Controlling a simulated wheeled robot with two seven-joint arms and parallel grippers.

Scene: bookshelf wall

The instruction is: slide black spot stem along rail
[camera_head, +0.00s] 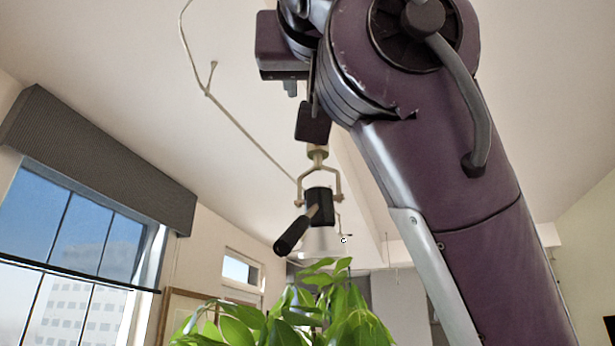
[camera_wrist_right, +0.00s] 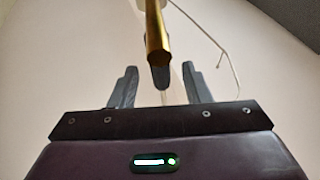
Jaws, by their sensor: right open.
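The black spot (camera_head: 319,206) hangs in the middle of the head view, in a pale yoke below a short brass-coloured stem (camera_head: 317,157) and a dark block. A dark handle-like part points down and left from it. In the right wrist view a brass-coloured rod (camera_wrist_right: 156,38) with a dark lower end comes down from the top. My right gripper (camera_wrist_right: 159,82) is open there, with one finger on each side of the rod's line and gaps on both sides. In the head view its fingers are mostly hidden by my purple arm. My left gripper is not in view.
A thin pale cable (camera_head: 240,118) runs under the ceiling left of the spot, and also shows in the right wrist view (camera_wrist_right: 213,40). A leafy plant (camera_head: 290,320) stands below the spot. A window with a dark blind (camera_head: 100,150) is on the left wall.

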